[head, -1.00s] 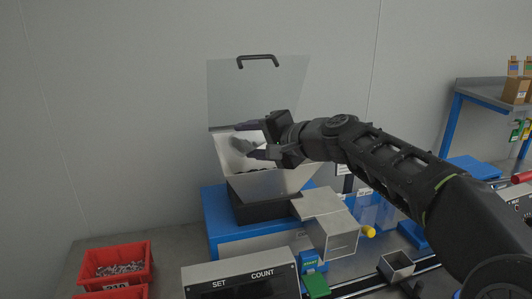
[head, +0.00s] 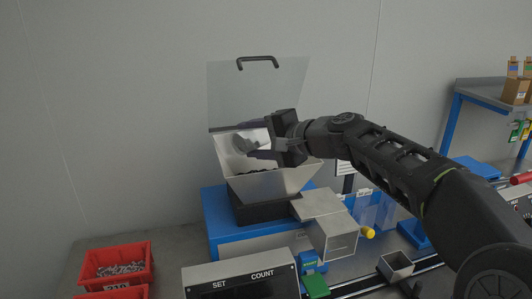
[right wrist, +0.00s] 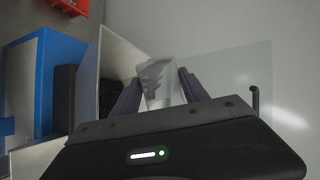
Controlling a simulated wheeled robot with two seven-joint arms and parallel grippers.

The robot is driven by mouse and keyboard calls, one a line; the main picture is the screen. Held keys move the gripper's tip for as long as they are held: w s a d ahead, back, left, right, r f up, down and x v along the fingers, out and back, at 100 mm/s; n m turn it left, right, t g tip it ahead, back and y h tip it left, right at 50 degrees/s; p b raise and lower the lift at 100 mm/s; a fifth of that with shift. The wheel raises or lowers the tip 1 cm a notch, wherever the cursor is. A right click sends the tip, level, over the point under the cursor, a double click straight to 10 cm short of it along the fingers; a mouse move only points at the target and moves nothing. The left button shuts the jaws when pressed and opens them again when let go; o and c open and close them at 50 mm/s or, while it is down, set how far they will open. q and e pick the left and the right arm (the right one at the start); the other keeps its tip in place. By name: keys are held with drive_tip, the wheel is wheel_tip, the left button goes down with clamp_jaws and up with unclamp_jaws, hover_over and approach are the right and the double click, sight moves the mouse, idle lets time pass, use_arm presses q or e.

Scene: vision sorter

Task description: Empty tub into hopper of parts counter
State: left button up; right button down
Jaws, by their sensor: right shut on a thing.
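My right gripper (head: 262,146) is over the open hopper (head: 268,184) of the parts counter, its hand turned on its side. It is shut on a pale tub (head: 250,138), which is mostly hidden behind the fingers in the head view. In the right wrist view the tub (right wrist: 158,84) shows between the two dark fingers, looking tilted. The hopper's clear lid (head: 257,90) with a black handle stands open behind. Dark parts show low inside the hopper; whether any remain in the tub I cannot tell. My left gripper is not in view.
The counter has a blue base (head: 222,228) and a metal chute (head: 333,236) at front right. A SET/COUNT panel (head: 240,278) stands in front. Red bins (head: 115,264) with small parts are at lower left. A blue-legged bench (head: 470,98) is at far right.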

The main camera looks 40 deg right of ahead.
drive_tip(key=shift+w+d+r+m+y+p, duration=0.1)
drive_tip(key=shift+d+r+m+y+p, duration=0.35)
drive_tip(key=shift+m, duration=0.3)
drive_tip(key=shift+w+d+r+m+y+p, duration=0.1)
drive_tip(key=shift+d+r+m+y+p, duration=0.3)
drive_tip(key=shift+m+p, duration=0.3)
idle(1.7)
drive_tip(key=f+n+b, duration=0.1)
drive_tip(key=a+f+n+h+b, duration=0.1)
drive_tip(key=shift+s+a+n+h+b, duration=0.25)
drive_tip(key=shift+b, duration=0.15)
drive_tip(key=shift+a+r+p, duration=0.1)
drive_tip(key=shift+r+p, duration=0.2)
drive_tip(key=shift+p, duration=0.05)
drive_tip(key=shift+w, duration=0.1)
drive_tip(key=shift+f, duration=0.2)
